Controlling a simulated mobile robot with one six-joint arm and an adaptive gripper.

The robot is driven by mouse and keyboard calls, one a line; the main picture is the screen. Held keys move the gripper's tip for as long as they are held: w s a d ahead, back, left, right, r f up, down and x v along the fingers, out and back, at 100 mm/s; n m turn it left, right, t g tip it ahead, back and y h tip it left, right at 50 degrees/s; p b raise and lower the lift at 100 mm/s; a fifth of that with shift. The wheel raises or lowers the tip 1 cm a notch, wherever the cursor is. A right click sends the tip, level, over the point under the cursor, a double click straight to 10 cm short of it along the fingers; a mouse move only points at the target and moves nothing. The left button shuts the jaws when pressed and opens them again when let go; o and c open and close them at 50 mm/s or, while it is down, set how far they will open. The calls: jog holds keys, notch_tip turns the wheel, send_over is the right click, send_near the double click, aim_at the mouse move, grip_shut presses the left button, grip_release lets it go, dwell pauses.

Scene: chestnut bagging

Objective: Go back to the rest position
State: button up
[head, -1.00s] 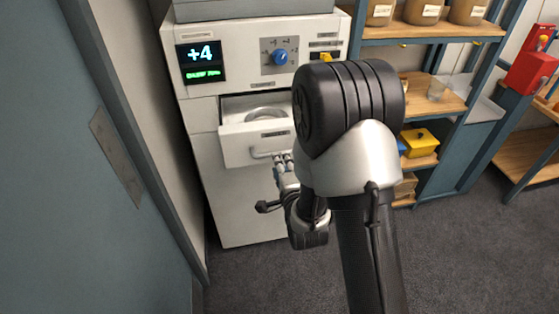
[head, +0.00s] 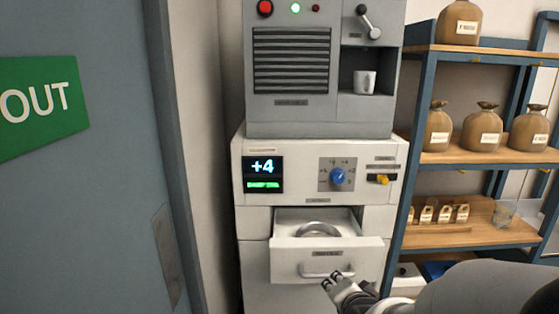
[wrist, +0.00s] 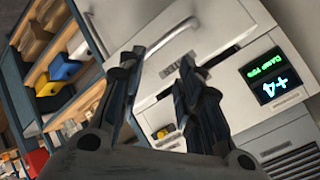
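My gripper (head: 334,278) is at the front of the open white drawer (head: 287,259), just below the right part of its bar handle (head: 326,268). In the wrist view my gripper (wrist: 157,65) shows two dark fingers spread apart with nothing between them. The drawer handle (wrist: 168,42) shows beyond the fingertips there; I cannot tell whether a finger touches it. A metal ring-shaped thing (head: 318,229) lies in the drawer. My arm fills the lower right of the head view.
The white machine has a display (head: 263,174) reading +4, a blue knob (head: 337,177) and a yellow switch (head: 383,180). A grey unit (head: 291,120) with a white cup (head: 364,82) sits on top. A shelf (head: 470,157) with several sacks stands right, a blue door (head: 110,200) left.

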jog(key=s+r+n+g, duration=0.1)
jog(key=s+n+g, duration=0.1)
jog(key=s, duration=0.7)
jog(key=s+r+n+g+b, duration=0.1)
jog(key=s+n, duration=0.3)
jog(key=s, duration=0.5)
jog(key=s+r+n+g, duration=0.2)
jog(key=s+n+g, duration=0.1)
jog(key=s, duration=0.6)
jog(key=shift+d+r+n, duration=0.2)
jog(key=shift+r+n, duration=0.05)
jog(key=shift+n, duration=0.35)
